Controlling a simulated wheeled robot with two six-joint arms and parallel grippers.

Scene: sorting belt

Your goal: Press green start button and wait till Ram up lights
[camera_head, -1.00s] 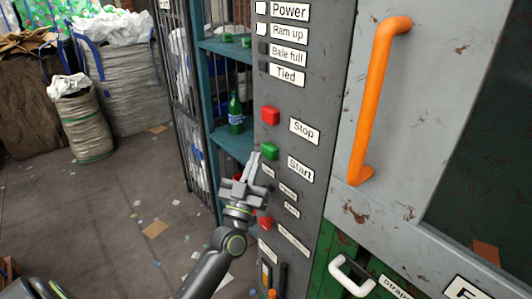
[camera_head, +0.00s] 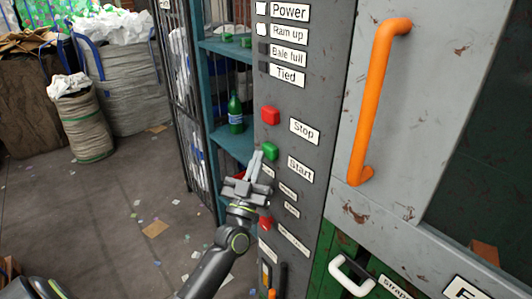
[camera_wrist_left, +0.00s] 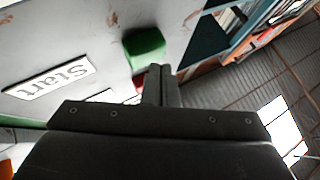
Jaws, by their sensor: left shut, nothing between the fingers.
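The green start button (camera_head: 270,151) sits on the grey control panel, left of the "Start" label (camera_head: 300,170). My left gripper (camera_head: 256,157) is shut and empty, with its tips just below and left of the button. In the left wrist view the green button (camera_wrist_left: 145,47) is right beyond the shut fingers (camera_wrist_left: 160,72); I cannot tell whether they touch it. The "Ram up" lamp (camera_head: 261,29) at the panel's top shows white, like the "Power" lamp (camera_head: 261,8) above it. The "Bale full" and "Tied" lamps are dark. My right gripper is not in view.
A red stop button (camera_head: 270,115) is just above the green one, and another red button (camera_head: 265,223) is lower down. An orange handle (camera_head: 374,100) stands out at right. A teal shelf (camera_head: 233,146) with a green bottle (camera_head: 235,113) is behind. Sacks stand at left.

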